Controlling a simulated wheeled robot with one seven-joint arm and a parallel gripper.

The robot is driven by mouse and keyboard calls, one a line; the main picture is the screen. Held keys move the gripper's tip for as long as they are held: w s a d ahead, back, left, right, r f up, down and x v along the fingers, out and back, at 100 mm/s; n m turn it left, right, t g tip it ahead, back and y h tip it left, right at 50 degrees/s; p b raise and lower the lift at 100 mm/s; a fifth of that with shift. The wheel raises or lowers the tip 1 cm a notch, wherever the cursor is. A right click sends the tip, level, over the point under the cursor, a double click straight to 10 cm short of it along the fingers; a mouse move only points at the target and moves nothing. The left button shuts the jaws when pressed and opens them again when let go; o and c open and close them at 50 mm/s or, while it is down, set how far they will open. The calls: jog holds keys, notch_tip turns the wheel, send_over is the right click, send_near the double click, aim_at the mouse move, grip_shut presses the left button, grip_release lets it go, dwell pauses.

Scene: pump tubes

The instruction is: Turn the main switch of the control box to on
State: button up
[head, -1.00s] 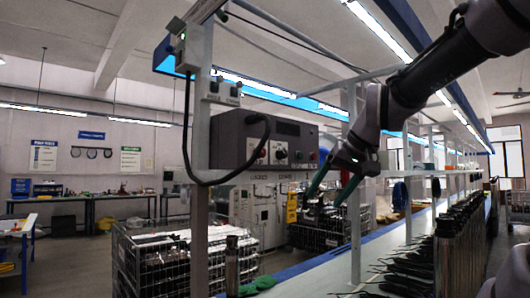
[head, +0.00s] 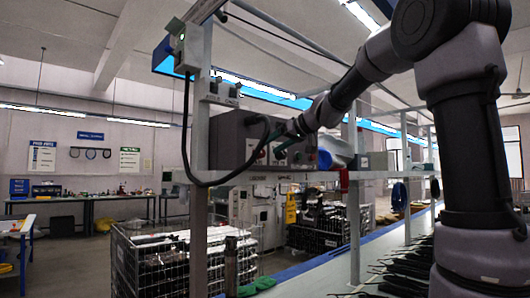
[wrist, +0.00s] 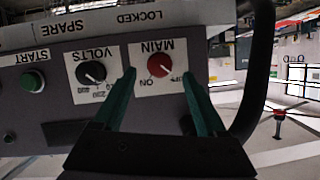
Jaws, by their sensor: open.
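The control box (head: 228,140) is a grey box on the shelf in the head view. In the wrist view its panel appears upside down, with the red main switch knob (wrist: 158,65) on a white plate marked MAIN, ON and, partly covered, OFF. I cannot clearly tell which mark the knob points at. My gripper (wrist: 159,74) is open, its two green fingers to either side of the knob's plate, with nothing between them but the knob ahead. I cannot tell whether they touch the panel. In the head view my gripper (head: 282,141) is at the box front, partly hiding the panel.
Beside the main switch are a black VOLTS knob (wrist: 91,72) and a green START button (wrist: 33,81). A thick black cable (head: 187,130) loops by the box's left side. A shelf post (head: 199,240) stands below. Wire baskets (head: 185,262) stand beyond the bench.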

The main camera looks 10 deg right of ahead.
aim_at(262, 152)
jog(key=shift+x, duration=1.85)
grip_shut()
